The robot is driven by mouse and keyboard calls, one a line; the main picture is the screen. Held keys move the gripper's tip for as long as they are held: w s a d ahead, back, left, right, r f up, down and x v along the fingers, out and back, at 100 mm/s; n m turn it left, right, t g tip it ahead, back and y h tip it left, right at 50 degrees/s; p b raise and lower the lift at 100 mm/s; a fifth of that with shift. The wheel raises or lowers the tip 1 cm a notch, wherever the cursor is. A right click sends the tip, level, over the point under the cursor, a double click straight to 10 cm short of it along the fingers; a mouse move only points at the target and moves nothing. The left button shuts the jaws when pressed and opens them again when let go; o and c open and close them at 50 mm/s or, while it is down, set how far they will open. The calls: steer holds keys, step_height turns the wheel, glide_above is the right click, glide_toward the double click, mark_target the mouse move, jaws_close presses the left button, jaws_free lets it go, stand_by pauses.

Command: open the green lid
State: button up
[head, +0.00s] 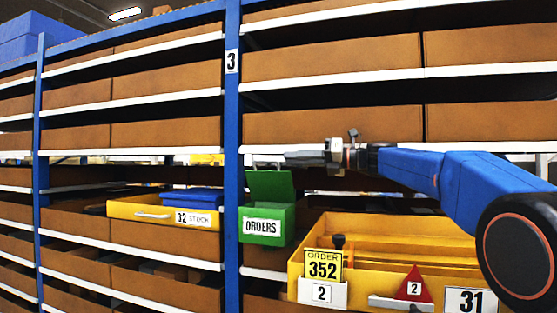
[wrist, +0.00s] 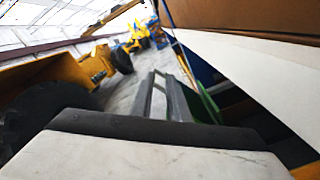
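The green box (head: 262,226) labelled ORDERS sits on a shelf beside the blue upright. Its green lid (head: 270,184) stands raised at the back of the box, so the lid is open. My gripper (head: 292,160) reaches in from the right, just above the lid's top edge. Its slim fingers lie close together and look shut, with nothing held between them. In the wrist view the fingers (wrist: 166,96) point away, and a green strip that looks like the lid (wrist: 208,102) shows to their right. I cannot tell whether they touch it.
A yellow drawer (head: 408,275) marked 31 juts out at lower right, below my arm, with an order card 352. Another yellow drawer (head: 150,212) marked 32 STUCK holds blue items at left. Shelves with white edges (head: 390,76) and brown boxes rise above. A blue upright (head: 232,130) stands nearby.

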steer(key=v, duration=0.8)
steer(key=shift+s+r, duration=0.1)
